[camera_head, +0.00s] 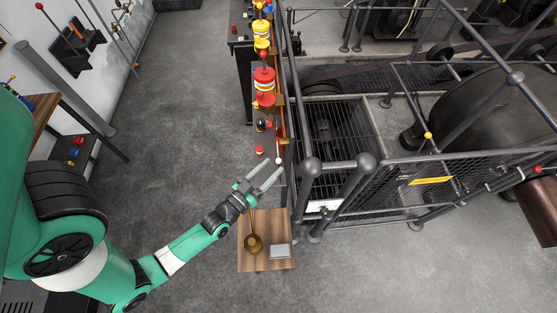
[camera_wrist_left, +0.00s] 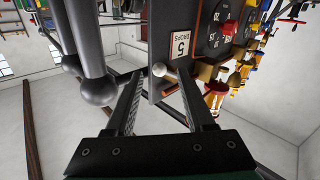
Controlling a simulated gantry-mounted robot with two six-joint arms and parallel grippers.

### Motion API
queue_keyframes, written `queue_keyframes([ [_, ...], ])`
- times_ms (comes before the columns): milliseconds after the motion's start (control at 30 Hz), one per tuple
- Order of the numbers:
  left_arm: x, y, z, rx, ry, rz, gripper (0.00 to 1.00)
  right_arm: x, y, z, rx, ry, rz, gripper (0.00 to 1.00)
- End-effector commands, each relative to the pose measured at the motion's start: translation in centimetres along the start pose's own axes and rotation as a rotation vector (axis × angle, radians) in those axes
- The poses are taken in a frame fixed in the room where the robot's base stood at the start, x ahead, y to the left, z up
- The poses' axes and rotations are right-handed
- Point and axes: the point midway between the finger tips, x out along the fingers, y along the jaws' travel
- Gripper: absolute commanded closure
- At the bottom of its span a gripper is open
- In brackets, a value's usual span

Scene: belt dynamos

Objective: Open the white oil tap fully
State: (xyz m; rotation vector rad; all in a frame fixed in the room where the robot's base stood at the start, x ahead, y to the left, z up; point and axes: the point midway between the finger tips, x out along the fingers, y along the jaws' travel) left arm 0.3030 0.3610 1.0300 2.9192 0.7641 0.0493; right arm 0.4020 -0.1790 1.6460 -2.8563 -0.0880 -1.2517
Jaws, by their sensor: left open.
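The white oil tap shows as a small white ball knob (camera_head: 278,160) at the near end of the row of oilers in the head view. In the left wrist view the white knob (camera_wrist_left: 159,69) appears between my fingertips, beside a dark panel. My left gripper (camera_head: 273,168) is open, with its fingertips close to the knob. It also shows in the left wrist view (camera_wrist_left: 160,80), its two fingers spread apart. I cannot tell whether a finger touches the knob. My right gripper is not in view.
Red and yellow oilers (camera_head: 264,85) line the panel beyond the tap. A grey railing (camera_head: 311,166) with ball joints stands just right of the gripper. The floor at left is clear.

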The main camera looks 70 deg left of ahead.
Motion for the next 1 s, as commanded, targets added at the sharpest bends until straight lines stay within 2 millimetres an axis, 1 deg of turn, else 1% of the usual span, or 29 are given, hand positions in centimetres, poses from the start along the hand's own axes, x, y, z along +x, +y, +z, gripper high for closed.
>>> queue_keyframes([
  [33, 1.2, 0.0, -0.1, 0.0, 0.004, 0.0, 0.46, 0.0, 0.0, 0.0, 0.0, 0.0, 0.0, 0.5],
  [100, 2.4, 0.0, -0.1, 0.0, 0.002, 0.0, 0.46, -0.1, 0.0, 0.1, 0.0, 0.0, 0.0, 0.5],
  [200, 3.5, 0.0, 0.0, 0.0, 0.001, 0.0, 0.46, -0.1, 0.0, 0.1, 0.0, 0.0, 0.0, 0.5],
  [333, 4.2, 0.0, 0.0, 0.0, -0.001, 0.0, 0.46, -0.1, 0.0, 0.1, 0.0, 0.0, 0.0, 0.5],
  [533, 4.2, 0.0, 0.0, 0.0, -0.001, 0.0, 0.46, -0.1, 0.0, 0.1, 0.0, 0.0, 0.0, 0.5],
  [567, 4.2, 0.0, 0.0, 0.0, -0.001, 0.0, 0.49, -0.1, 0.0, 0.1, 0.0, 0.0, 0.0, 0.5],
  [600, 4.2, 0.0, 0.0, 0.0, -0.001, 0.0, 0.57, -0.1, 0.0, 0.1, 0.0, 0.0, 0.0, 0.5],
  [667, 4.2, 0.0, 0.0, 0.0, -0.001, 0.0, 0.67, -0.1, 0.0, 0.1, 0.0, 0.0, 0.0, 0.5],
  [700, 4.2, 0.0, 0.0, 0.0, -0.001, 0.001, 0.75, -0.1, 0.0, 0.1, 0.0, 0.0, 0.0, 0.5],
  [833, 4.2, 0.0, 0.0, 0.0, 0.0, 0.001, 0.98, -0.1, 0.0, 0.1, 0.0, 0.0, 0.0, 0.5],
  [867, 4.1, 0.0, 0.0, 0.001, 0.0, 0.001, 1.0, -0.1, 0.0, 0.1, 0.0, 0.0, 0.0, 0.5],
  [1000, 4.1, 0.0, 0.0, 0.001, 0.0, 0.001, 1.0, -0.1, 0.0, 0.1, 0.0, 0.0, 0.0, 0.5],
])
